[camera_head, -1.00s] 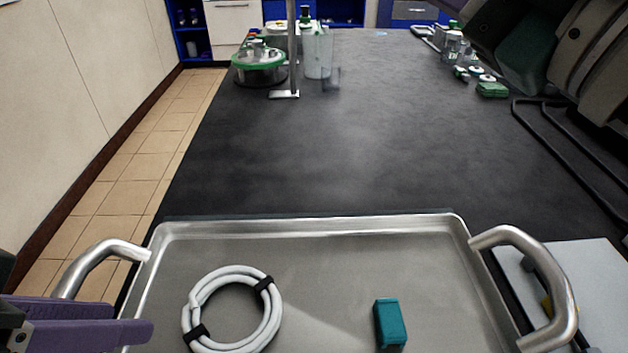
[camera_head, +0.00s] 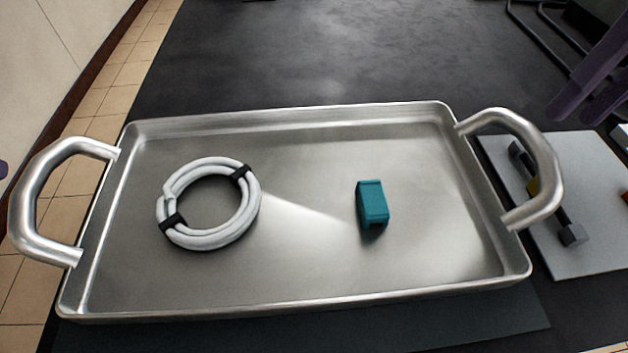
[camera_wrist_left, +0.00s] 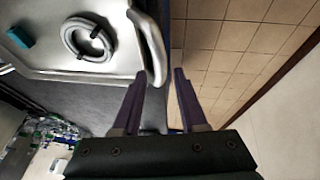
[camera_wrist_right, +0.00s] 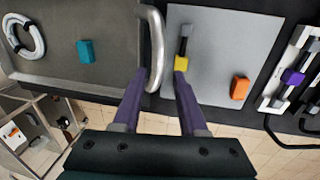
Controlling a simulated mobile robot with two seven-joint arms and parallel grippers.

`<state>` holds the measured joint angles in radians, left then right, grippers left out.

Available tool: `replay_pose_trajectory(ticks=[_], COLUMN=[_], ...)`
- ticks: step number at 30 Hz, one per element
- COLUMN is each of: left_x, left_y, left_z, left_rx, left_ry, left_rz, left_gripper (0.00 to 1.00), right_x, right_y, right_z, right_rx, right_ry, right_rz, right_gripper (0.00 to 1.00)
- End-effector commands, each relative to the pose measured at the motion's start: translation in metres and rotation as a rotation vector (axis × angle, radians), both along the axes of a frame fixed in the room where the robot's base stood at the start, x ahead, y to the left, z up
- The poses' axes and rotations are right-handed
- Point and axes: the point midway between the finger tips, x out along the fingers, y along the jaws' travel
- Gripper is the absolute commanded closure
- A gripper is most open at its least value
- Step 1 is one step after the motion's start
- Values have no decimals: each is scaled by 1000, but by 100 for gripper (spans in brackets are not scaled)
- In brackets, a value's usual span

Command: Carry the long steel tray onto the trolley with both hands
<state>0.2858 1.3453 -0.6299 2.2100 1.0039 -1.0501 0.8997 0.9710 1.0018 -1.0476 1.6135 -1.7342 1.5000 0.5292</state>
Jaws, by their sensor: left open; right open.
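The long steel tray (camera_head: 290,275) lies level on the dark bench, a raised handle at each end. It holds a coiled white hose (camera_head: 180,230) with black ties and a teal block (camera_head: 371,203). My left gripper (camera_wrist_left: 160,75) is open and empty; its fingertips straddle the tray's left handle (camera_wrist_left: 152,50) in the left wrist view, with contact not visible. Only a purple sliver of it shows in the head view. My right gripper (camera_wrist_right: 161,72) is open, its fingertips either side of the right handle (camera_wrist_right: 156,45) in its wrist view. In the head view, its purple fingers (camera_head: 573,112) are beyond that handle.
An orange block (camera_wrist_right: 240,88) is on the board. A metal-framed shelved unit (camera_wrist_right: 32,150), possibly the trolley, stands at lower left in the right wrist view. Bench beyond the tray is clear.

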Motion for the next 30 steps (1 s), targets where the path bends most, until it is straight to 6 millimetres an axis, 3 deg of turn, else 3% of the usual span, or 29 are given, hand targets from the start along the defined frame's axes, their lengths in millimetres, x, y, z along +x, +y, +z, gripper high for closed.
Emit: replay_pose_trajectory(ticks=[8,21,30], left_x=[4,32,38], left_y=[-2,-13,-16], left_z=[-11,-75,-91], left_rx=[-3,-2,0], left_ry=[1,2,-1], left_rz=[0,-1,-3], left_gripper=[58,58,58], right_x=[0,0,0], right_y=[4,17,19], right_z=[-12,-81,-98], right_rx=[5,6,5], right_ry=[2,1,-1], right_rz=[3,3,5], right_gripper=[58,58,58])
